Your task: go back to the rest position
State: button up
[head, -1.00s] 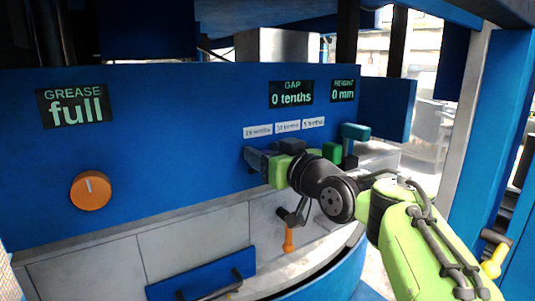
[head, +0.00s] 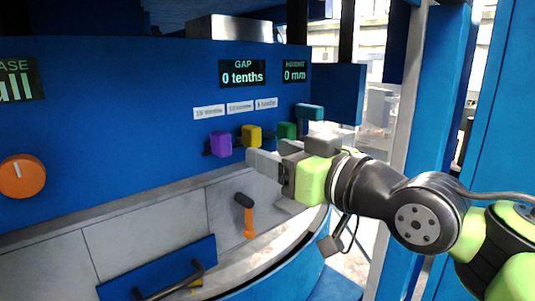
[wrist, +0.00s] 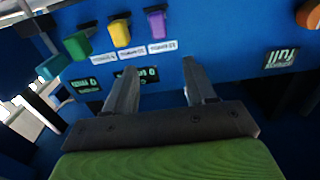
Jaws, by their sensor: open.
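My gripper (head: 262,158) is in front of the blue panel (head: 120,130), below and right of a yellow block (head: 251,135). Its grey fingers are apart with nothing between them, as the wrist view also shows (wrist: 158,88). A purple block (head: 220,144) stands to the left of the yellow one, and a green block (head: 286,131) to the right. The wrist view, which is upside down, shows the purple (wrist: 156,22), yellow (wrist: 119,33) and green (wrist: 77,45) blocks beyond the fingers. The gripper appears clear of all three.
An orange knob (head: 22,176) is on the panel's left. A teal handle (head: 309,112) sticks out at the right. A blue post (head: 437,90) rises at right.

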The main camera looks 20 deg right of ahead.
jog(key=s+a+f+m+g+h, duration=0.1)
jog(key=s+a+f+g, duration=0.15)
jog(key=f, duration=0.45)
jog(key=s+a+f+m+g+h, duration=0.1)
jog(key=s+f+g, duration=0.2)
jog(key=f, duration=0.4)
jog(key=s+a+f+g+h, duration=0.1)
jog(key=s+a+f+g, duration=0.1)
jog(key=f, duration=0.6)
jog(key=s+d+f+m+g+h, duration=0.1)
jog(key=s+f+g, duration=0.3)
jog(key=s+f, duration=0.4)
jog(key=shift+d+m+h, duration=0.2)
jog(key=shift+m+h, duration=0.1)
jog(key=shift+h, duration=0.5)
jog(key=shift+s, duration=0.1)
